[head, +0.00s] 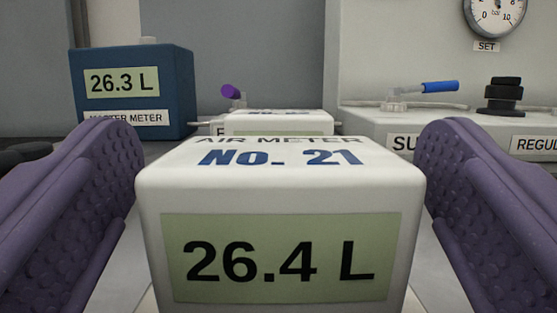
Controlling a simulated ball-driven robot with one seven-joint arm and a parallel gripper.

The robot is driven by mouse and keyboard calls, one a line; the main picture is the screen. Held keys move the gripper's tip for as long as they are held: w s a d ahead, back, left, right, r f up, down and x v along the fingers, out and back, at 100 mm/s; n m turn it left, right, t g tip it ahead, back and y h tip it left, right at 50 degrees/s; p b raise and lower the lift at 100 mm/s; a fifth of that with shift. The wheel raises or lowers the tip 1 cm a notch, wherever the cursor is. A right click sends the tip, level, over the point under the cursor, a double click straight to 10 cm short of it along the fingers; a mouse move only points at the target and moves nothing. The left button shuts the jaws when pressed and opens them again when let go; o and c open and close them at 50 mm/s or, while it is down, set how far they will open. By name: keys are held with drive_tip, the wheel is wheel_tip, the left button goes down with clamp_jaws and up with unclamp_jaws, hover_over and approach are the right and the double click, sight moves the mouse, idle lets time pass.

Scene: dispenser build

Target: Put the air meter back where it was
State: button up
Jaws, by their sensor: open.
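The air meter (282,185) is a white box marked "No. 21", with a green display reading 26.4 L. It stands close in front of me, in the lower middle of the head view. My gripper (280,215) is open, with one purple padded finger to the left of the meter and one to the right. A gap shows between each finger and the meter's sides. The meter's underside and back are hidden.
Behind the meter is another low white box (278,122) with a purple-handled valve (232,93). A blue master meter (130,95) reading 26.3 L stands back left. At right is a white supply unit with a blue-handled valve (438,87), black regulator knob (504,95) and gauge (495,15).

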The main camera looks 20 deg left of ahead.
drive_tip(key=shift+s+d+r+p, duration=0.15)
drive_tip(key=shift+s+p, duration=0.05)
drive_tip(key=shift+p, duration=0.1)
drive_tip(key=p+v, duration=0.1)
drive_tip(key=v, duration=1)
drive_tip(key=shift+s, duration=0.15)
